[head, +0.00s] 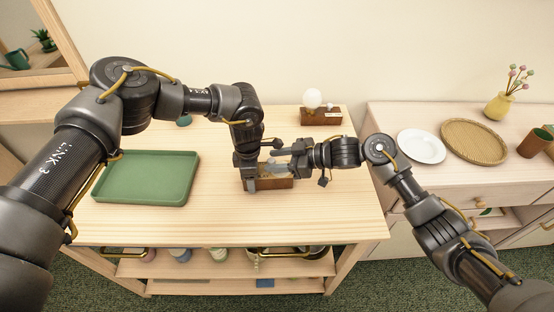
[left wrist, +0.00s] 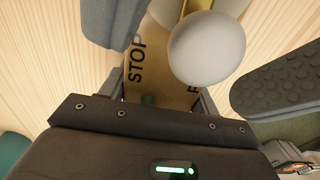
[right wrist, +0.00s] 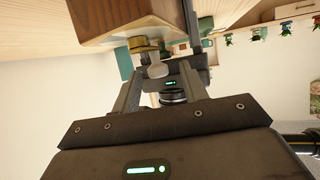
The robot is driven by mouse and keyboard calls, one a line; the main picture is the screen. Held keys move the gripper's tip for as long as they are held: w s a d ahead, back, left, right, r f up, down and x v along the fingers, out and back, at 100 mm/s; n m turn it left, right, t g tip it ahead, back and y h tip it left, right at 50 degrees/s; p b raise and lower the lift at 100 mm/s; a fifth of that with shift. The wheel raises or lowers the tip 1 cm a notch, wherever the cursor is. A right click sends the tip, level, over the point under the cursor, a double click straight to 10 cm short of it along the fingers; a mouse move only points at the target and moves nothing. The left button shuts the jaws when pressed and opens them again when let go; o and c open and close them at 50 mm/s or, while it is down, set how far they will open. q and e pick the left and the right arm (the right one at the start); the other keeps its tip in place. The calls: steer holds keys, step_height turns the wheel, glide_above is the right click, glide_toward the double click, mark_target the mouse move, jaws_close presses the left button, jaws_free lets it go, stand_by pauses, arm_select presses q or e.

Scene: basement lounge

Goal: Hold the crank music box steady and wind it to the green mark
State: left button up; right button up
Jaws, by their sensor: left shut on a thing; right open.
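The crank music box (head: 280,184) is a small brown wooden box near the front of the table. Its gold top with the word STOP (left wrist: 136,62) shows in the left wrist view, with a small green patch (left wrist: 148,100) on it, partly hidden. My left gripper (head: 251,184) is shut on the box from above. The crank's pale round knob (left wrist: 207,48) stands over the top; in the right wrist view the knob (right wrist: 158,70) hangs by a brass part (right wrist: 143,45). My right gripper (head: 277,158) is open, its fingers on either side of the knob, apparently without pressing it.
A green tray (head: 148,198) lies left of the box. A brown block with a white globe (head: 313,100) stands at the table's back. A side cabinet at right holds a white plate (head: 421,146), a woven tray (head: 474,141) and a yellow vase (head: 497,107). The table's front is clear.

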arm_select(q)
steer(key=o, duration=1.3)
arm_select(e)
steer(key=v, duration=1.2)
arm_select(q)
steer(key=shift+r, duration=0.15)
step_height(320, 180, up, 12)
steer(key=shift+f, duration=0.1)
